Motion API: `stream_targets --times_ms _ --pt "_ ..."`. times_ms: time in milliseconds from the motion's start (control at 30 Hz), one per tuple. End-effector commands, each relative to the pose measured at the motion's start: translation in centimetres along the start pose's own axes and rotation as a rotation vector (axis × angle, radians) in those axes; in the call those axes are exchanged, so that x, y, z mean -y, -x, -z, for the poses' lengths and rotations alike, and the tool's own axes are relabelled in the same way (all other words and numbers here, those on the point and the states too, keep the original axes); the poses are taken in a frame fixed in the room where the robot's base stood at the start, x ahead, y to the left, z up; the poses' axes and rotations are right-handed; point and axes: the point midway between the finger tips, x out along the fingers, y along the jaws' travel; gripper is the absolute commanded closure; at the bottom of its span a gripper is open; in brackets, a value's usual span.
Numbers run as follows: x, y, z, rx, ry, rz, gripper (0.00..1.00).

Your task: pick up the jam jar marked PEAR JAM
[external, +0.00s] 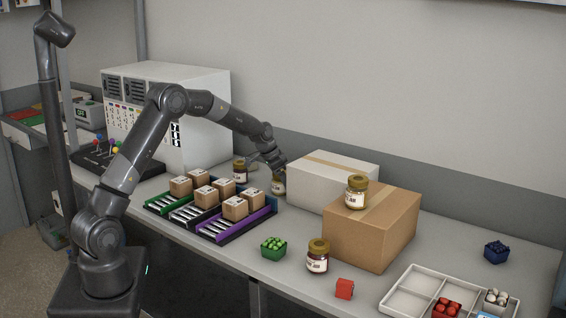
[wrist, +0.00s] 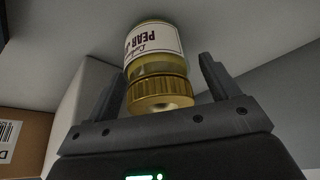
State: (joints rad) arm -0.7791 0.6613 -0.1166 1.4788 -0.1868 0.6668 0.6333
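The jam jar with a white label reading "PEAR J..." (wrist: 152,42) fills the middle of the wrist view, upside down in the picture, its gold lid towards my palm. My gripper (wrist: 160,72) is open, with one finger on each side of this jar and a small gap showing beside the lid. In the external view my gripper (external: 276,166) is low at the back of the table, just above a jar (external: 278,186) that it partly hides. The label on that jar is too small to read there.
A white box (external: 325,183) stands close right of my gripper. Another jar (external: 240,171) stands to its left. A cardboard box (external: 370,235) carries a jar (external: 356,192); another jar (external: 317,257) stands in front. A rack of small cartons (external: 211,214) lies front left.

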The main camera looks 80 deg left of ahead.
Motion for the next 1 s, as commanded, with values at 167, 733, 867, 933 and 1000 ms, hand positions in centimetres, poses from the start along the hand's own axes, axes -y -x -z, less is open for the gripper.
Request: stream_targets --times_ms 167,733,867,933,1000 --pt "0.01 0.02 -0.02 0.000 0.000 0.000 0.34" --pt "0.03 0.10 0.04 -0.001 0.000 0.001 0.77" --pt "0.03 0.11 0.04 -0.001 0.000 0.001 0.77" --pt "0.04 0.32 0.14 -0.002 0.000 0.001 0.77" --pt "0.05 0.89 0.41 -0.003 0.000 0.002 0.77"
